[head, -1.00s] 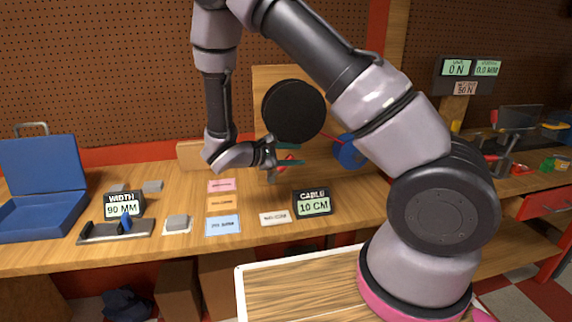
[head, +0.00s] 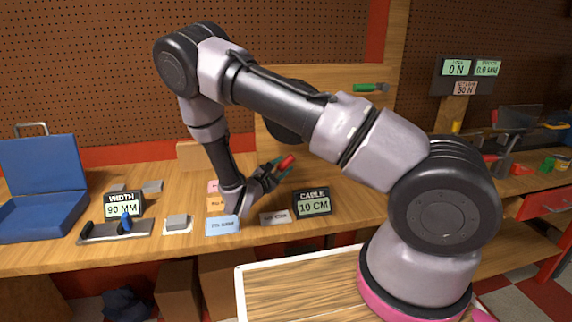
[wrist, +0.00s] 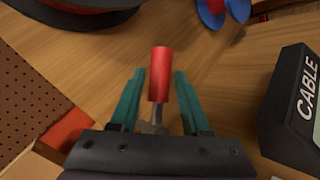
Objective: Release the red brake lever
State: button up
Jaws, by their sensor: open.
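The red brake lever (wrist: 159,75) shows in the wrist view as a red grip on a thin metal stem. It lies between the two teal fingers of my gripper (wrist: 157,92), with a visible gap on each side. My gripper is open. In the head view the red lever (head: 286,162) shows at the fingers of my gripper (head: 277,169), above the bench. A black drum (head: 287,124) stands behind, partly hidden by my arm.
The CABLE display (head: 313,203), reading 10 CM, stands close to the right of my gripper; it also fills the right edge of the wrist view (wrist: 293,105). A blue spool (wrist: 222,10) is at the wrist view's top right. Paper cards (head: 222,225) lie on the bench (head: 352,205).

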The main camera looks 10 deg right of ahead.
jog(key=shift+x, duration=1.2)
grip_shut()
jog(key=shift+s, duration=0.1)
dwell(0.5)
